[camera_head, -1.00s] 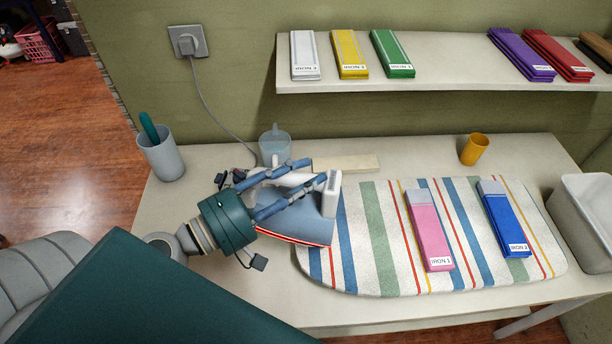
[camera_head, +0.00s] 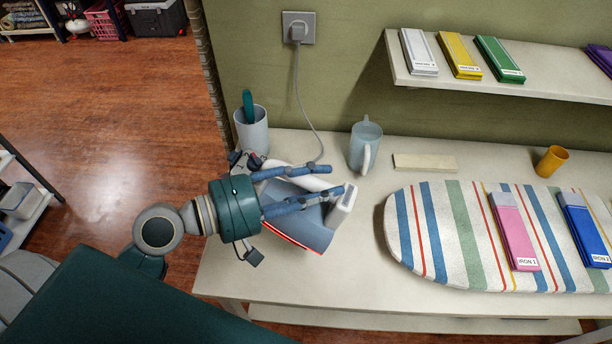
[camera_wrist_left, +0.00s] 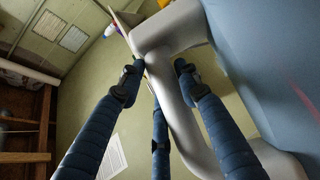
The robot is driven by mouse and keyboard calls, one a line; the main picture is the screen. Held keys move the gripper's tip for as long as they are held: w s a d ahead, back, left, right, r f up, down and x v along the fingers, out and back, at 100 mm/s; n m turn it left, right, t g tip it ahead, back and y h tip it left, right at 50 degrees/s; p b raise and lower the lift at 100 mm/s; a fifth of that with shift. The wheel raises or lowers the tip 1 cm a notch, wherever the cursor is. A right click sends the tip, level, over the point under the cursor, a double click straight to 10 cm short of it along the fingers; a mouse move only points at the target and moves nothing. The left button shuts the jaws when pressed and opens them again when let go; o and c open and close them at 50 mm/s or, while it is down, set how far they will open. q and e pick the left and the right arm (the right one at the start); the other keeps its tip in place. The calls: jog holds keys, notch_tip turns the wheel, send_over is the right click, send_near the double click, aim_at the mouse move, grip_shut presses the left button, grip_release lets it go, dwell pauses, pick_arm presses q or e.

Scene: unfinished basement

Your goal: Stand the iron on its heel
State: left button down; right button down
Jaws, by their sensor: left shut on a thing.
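The iron (camera_head: 308,228) has a blue-grey body with a red line along its edge, a white handle and a white end piece facing right. My left gripper (camera_head: 336,179) is shut on its white handle, with fingers on both sides of it. The left wrist view shows the handle (camera_wrist_left: 184,112) between the dark blue fingers, with the body at the right. The iron is tilted, not upright, over the bare table left of the striped ironing board (camera_head: 440,235). I cannot tell whether it touches the table. My right gripper is not in view.
A pale jug (camera_head: 365,148) and a cream flat block (camera_head: 425,163) stand behind the iron. A grey cup (camera_head: 252,132) is at the back left. A cord hangs from the wall socket (camera_head: 298,28). Folded pink (camera_head: 515,232) and blue cloths lie on the board.

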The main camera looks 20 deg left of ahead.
aim_at(338, 198)
pick_arm(q)
jog(key=d+m+g, duration=0.1)
jog(key=d+m, duration=0.1)
jog(key=d+m+g, duration=0.2)
jog(key=d+f+m+g, duration=0.1)
jog(key=m+g, duration=0.1)
jog(key=m, duration=0.1)
jog(key=shift+d, duration=0.4)
jog(key=s+a+f+m+g+y, duration=0.1)
jog(key=f+m, duration=0.3)
jog(key=a+f+m+g, duration=0.1)
jog(key=f+m, duration=0.3)
jog(key=m, duration=0.1)
jog(key=s+a+f+m+g+y, duration=0.1)
jog(key=a+f+m+g, duration=0.1)
jog(key=f+m, duration=0.2)
jog(key=shift+s+m+y+p, duration=0.3)
jog(key=shift+m+p, duration=0.05)
jog(key=shift+m, duration=0.35)
jog(key=shift+a+f+m, duration=0.3)
jog(key=shift+a+f, duration=0.05)
jog(key=shift+a, duration=0.2)
notch_tip(338, 198, down, 6)
jog(key=b, duration=0.6)
jog(key=shift+f, duration=0.3)
